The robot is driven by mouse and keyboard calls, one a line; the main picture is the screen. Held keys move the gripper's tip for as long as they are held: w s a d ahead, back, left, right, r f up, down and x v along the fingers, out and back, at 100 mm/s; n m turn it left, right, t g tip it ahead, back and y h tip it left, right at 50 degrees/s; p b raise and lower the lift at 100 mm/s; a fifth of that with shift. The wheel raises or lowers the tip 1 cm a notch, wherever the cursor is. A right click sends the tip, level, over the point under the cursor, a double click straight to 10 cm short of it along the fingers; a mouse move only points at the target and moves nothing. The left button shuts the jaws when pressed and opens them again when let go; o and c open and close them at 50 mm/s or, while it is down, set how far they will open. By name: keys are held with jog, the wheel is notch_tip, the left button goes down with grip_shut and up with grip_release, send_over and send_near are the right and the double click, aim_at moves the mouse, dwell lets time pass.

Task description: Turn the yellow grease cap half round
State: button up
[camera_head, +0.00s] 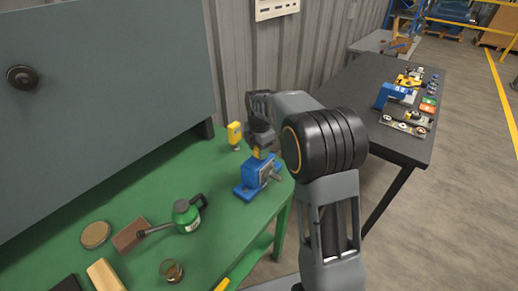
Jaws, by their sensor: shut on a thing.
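A small blue stand (258,175) with grey metal parts sits near the right end of the green workbench (225,215). The yellow grease cap (258,153) shows as a small yellow patch on top of it. My gripper (262,147) points down from above and is shut on the cap. The fingers are small and dark here, and they hide part of the cap. How far the cap is turned cannot be told.
A yellow upright item (234,135) stands just left of the stand. A dark table (370,90) with several parts stands at right.

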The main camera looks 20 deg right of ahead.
jog(key=m, duration=0.9)
jog(key=shift+w, duration=0.1)
jog(key=m, duration=0.4)
jog(key=shift+m, duration=0.3)
jog(key=m, duration=0.4)
jog(key=shift+d, duration=0.1)
jog(key=m, duration=1.4)
jog(key=shift+d, duration=0.1)
jog(key=shift+m, duration=1.8)
